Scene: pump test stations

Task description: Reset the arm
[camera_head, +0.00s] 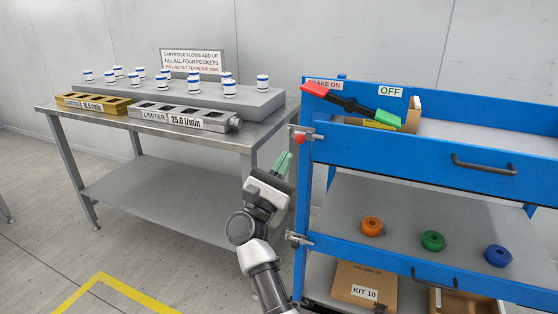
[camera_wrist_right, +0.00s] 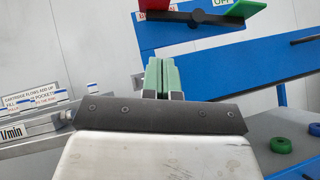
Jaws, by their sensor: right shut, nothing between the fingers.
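My right gripper (camera_head: 284,163) is raised between the steel table and the blue cart. Its green fingers are together and empty, and they also show in the right wrist view (camera_wrist_right: 159,76). They point toward the cart and touch nothing that I can see. The right arm comes up from the bottom of the head view. My left gripper is not in view.
The blue cart (camera_head: 400,154) stands right, with a red-and-green lever (camera_head: 350,104) and rings on its shelf (camera_head: 400,205). The steel table (camera_head: 75,118) at left holds a gold block (camera_head: 95,103), a grey block (camera_head: 184,117) and several white-and-blue cartridges.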

